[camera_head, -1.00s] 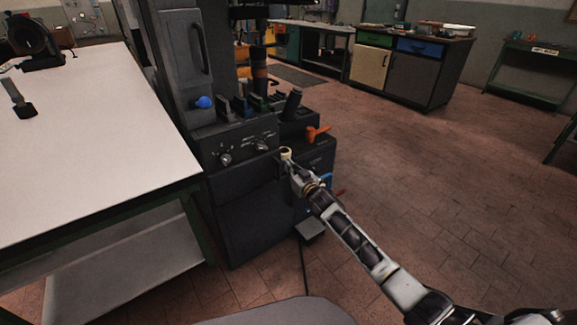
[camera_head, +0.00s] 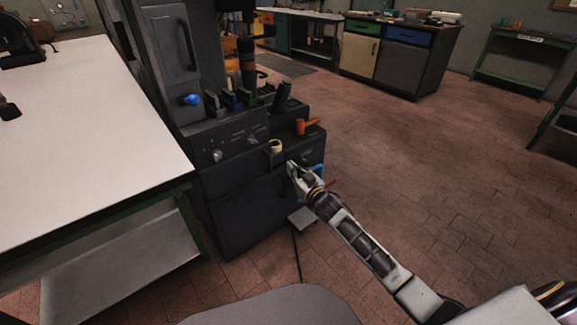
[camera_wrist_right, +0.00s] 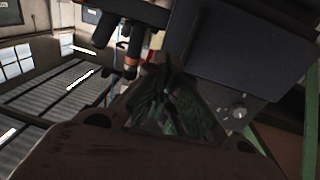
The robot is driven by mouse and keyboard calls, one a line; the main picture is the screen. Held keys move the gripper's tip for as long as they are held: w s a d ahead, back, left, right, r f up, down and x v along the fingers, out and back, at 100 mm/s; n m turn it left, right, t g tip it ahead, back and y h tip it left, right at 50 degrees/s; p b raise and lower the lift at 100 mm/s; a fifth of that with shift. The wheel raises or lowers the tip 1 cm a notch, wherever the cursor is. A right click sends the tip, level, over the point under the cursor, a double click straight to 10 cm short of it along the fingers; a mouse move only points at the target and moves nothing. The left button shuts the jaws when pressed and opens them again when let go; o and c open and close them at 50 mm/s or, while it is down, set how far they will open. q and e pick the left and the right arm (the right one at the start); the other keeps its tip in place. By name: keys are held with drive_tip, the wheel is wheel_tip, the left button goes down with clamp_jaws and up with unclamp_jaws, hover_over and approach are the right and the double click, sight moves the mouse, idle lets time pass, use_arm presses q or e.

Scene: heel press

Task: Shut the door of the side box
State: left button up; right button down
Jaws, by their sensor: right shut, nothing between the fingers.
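The dark grey press (camera_head: 240,195) stands right of the white table. Its tall upper box has a door (camera_head: 168,55) with a vertical handle (camera_head: 182,44). The door looks flat against the box, but I cannot tell whether it is fully shut. My right gripper (camera_head: 293,168) is shut and empty, low before the press's front right part, well below and right of that handle. A small cream knob (camera_head: 275,147) is just up-left of the fingers, apart from them. In the right wrist view the dark press body (camera_wrist_right: 235,50) fills the upper right. My left gripper is out of view.
A blue ball knob (camera_head: 192,99) and an orange handle (camera_head: 307,126) stick out from the press. The white table (camera_head: 90,150) is close on the left. A workbench (camera_head: 400,65) stands at the back. The tiled floor on the right is clear.

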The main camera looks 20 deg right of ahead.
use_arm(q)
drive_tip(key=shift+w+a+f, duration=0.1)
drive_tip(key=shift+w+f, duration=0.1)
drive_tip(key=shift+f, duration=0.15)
use_arm(e)
drive_tip(key=shift+v, duration=0.95)
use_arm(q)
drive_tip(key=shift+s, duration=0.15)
use_arm(e)
drive_tip(key=shift+d, duration=0.1)
